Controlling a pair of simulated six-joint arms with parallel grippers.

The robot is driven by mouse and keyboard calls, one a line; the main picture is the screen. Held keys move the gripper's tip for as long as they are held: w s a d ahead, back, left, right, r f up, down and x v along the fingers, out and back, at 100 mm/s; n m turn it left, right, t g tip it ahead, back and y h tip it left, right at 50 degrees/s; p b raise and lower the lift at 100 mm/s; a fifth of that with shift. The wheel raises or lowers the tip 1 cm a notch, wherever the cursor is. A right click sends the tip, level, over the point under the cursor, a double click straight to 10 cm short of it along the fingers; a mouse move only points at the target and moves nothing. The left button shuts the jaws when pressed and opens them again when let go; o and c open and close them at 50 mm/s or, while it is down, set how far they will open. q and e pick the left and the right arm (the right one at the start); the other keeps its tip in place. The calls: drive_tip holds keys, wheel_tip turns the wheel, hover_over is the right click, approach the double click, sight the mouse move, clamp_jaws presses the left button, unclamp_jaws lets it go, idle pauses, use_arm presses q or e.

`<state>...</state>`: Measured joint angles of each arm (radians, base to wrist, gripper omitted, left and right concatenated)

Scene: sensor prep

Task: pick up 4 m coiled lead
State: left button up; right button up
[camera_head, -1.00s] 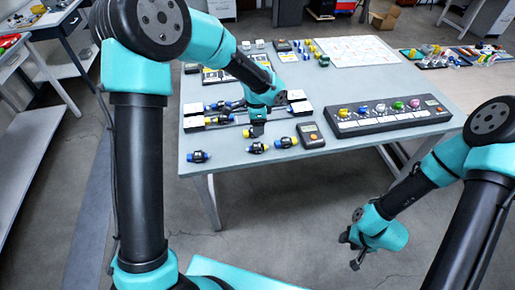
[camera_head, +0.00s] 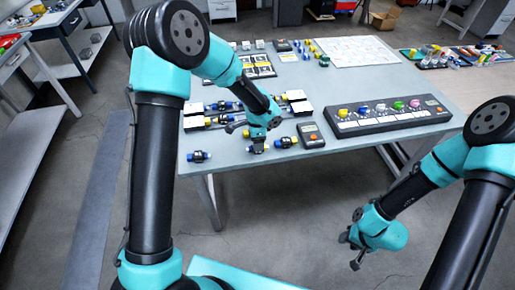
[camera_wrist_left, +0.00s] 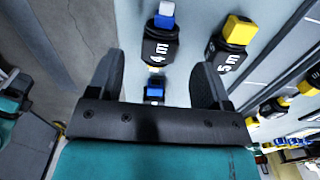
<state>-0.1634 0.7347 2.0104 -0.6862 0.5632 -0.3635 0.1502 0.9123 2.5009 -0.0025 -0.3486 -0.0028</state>
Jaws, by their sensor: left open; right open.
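The 4 m coiled lead (camera_wrist_left: 160,48) is a black coil with a white "4 m" label and blue ends. In the left wrist view it lies on the table, partly between and beyond the fingers. My left gripper (camera_wrist_left: 156,82) is open over it, with a finger on each side and apart from the coil. My right gripper (camera_head: 352,250) is open and empty, off the table's front edge.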

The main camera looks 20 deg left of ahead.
use_arm(q)
wheel_tip(320, 180, down, 4)
drive_tip(key=shift+d+f, duration=0.1)
drive_tip(key=shift+f, duration=0.05)
idle(0.5)
drive_tip(key=c, duration=1)
